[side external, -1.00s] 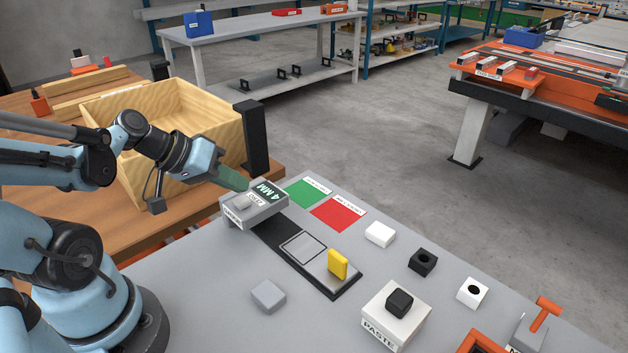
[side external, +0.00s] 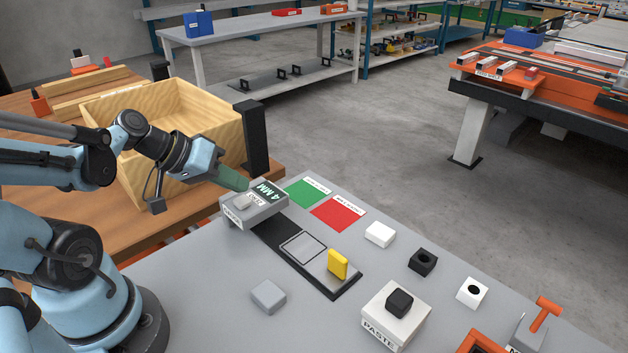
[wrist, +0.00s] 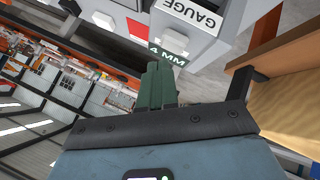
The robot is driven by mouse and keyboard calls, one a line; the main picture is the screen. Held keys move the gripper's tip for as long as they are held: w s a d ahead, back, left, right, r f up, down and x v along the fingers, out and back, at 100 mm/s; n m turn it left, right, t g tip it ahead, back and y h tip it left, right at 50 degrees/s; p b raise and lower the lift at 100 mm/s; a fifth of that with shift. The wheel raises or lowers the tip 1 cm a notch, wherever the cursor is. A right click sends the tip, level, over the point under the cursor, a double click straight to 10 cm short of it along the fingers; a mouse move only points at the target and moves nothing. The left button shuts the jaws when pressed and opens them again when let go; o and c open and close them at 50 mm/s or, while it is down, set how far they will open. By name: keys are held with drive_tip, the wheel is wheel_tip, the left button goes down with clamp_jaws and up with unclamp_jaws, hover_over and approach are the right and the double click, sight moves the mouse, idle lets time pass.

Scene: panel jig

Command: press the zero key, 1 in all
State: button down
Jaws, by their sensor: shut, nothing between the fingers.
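The gauge (side external: 253,212) is a grey box on the grey panel, with a dark display (side external: 270,190) reading 4 MM. On its top is a small light grey key (side external: 243,202) beside a white label, which I take to be the zero key. My gripper (side external: 237,182) is shut and empty, its green fingers tilted down close to the far edge of the gauge top, behind the key. I cannot tell whether they touch the gauge. In the wrist view, the fingers (wrist: 160,85) point at the gauge (wrist: 212,45) with its GAUGE label and 4 MM display.
A dark track with a yellow tab (side external: 338,263) runs from the gauge. Green (side external: 306,191) and red (side external: 338,213) plates lie beyond it. A white PASTE block (side external: 396,318) with a black button stands at front right. A wooden box (side external: 165,115) is behind my gripper.

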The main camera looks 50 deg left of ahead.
sight(237, 200)
drive_tip(key=shift+f, duration=0.2)
idle(0.4)
drive_tip(key=shift+f, duration=0.25)
drive_tip(key=shift+f, duration=0.55)
idle(0.8)
drive_tip(key=shift+r, duration=1)
drive_tip(key=shift+r, duration=0.1)
drive_tip(key=shift+r, duration=2.4)
